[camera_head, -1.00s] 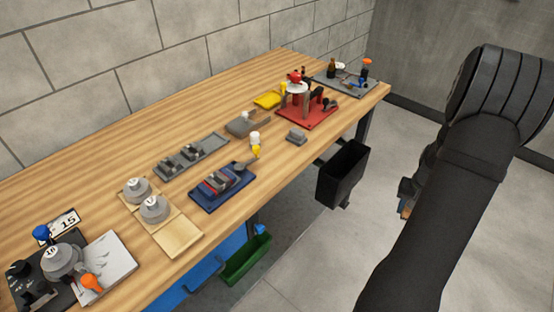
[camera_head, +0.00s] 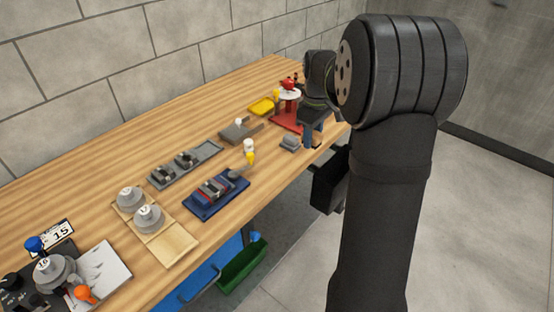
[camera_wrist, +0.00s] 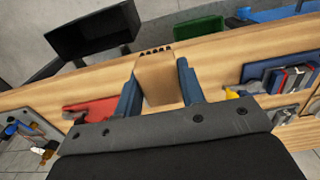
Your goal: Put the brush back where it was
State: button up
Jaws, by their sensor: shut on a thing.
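My gripper (camera_wrist: 157,88) has blue fingers and is shut on the brush (camera_wrist: 158,78), a tan wooden block with a row of dark bristles (camera_wrist: 156,50) at its far end. In the head view my gripper (camera_head: 311,135) is near the bench's front edge, beside the red plate (camera_head: 285,118) and right of a small grey block (camera_head: 290,143). The brush itself is not clear in the head view. I cannot tell whether it touches the bench.
The wooden bench (camera_head: 110,165) holds a blue tray (camera_head: 215,207) with dark strips, a yellow tray (camera_head: 262,106) and round grey weights (camera_head: 148,216). A black bin (camera_head: 327,185) hangs at the front edge; a green bin (camera_head: 243,265) is below. My arm hides the bench's far right end.

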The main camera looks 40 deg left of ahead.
send_over(277, 162)
notch_tip(277, 162, down, 6)
jog(key=shift+f, duration=2.3)
jog(key=o, duration=1)
jog(key=shift+f, duration=0.15)
jog(key=shift+c, duration=0.2)
notch_tip(277, 162, up, 12)
jog(key=shift+r, duration=0.2)
jog(key=shift+f, duration=4.2)
